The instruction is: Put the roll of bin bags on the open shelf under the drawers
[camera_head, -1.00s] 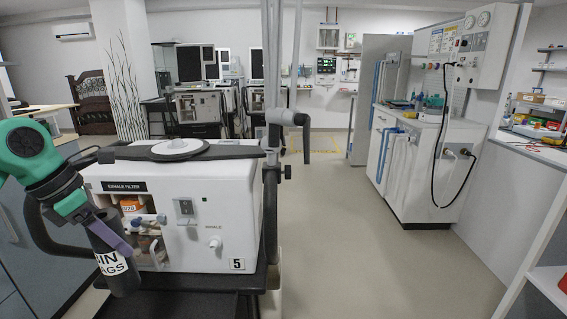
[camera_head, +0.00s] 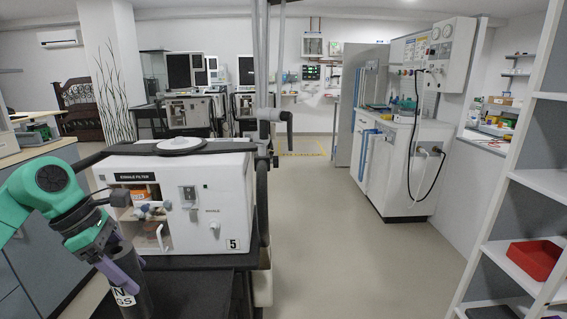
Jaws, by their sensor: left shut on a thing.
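The roll of bin bags (camera_head: 130,286) is a dark grey cylinder with a white label, low at the left in the head view. My left gripper (camera_head: 126,262), with purple fingers, is shut on its upper part and holds it upright. The lower end of the roll is cut off by the picture edge. It is in front of the ventilator marked 5. My right gripper is not in view. Grey drawer fronts (camera_head: 40,262) show at the left behind my left arm; an open shelf under drawers cannot be made out.
The white ventilator (camera_head: 205,229) stands on a black cart (camera_head: 205,262) close by the roll. A white shelf unit (camera_head: 515,245) with a red tray (camera_head: 537,258) stands at the right. A white machine cabinet (camera_head: 405,180) stands further back. The middle floor (camera_head: 340,250) is clear.

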